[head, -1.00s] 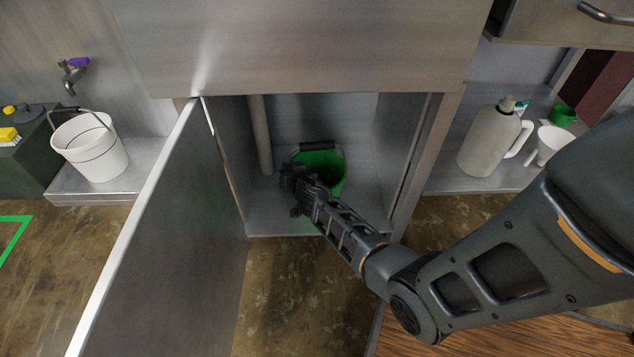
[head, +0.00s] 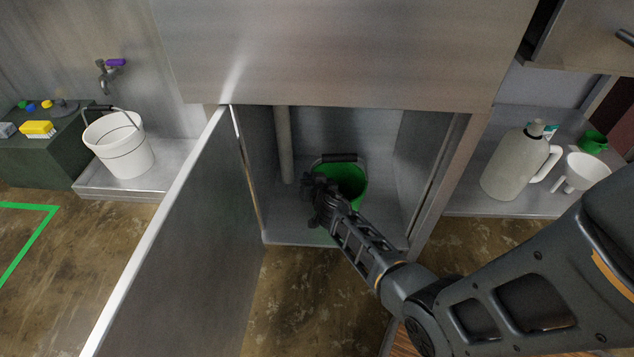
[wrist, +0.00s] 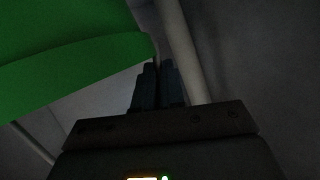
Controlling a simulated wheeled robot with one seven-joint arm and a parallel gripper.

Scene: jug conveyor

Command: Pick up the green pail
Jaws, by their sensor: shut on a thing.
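The green pail (head: 352,180) stands inside the open cabinet, with a dark grip on its handle (head: 336,158) at the back of its rim. My gripper (head: 316,183) is at the pail's left front side and covers part of it. In the wrist view the pail (wrist: 60,65) fills the upper left, and my gripper's fingers (wrist: 158,68) are close together beside its edge. The gripper is shut on the pail; which part lies between the fingers is hard to see in the dark.
The cabinet door (head: 175,250) stands open on the left. A vertical pipe (head: 285,145) is just left of the pail. A white bucket (head: 120,148) stands under a tap (head: 108,72). A large jug (head: 515,165) and a white funnel-like vessel (head: 580,172) stand on the right shelf.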

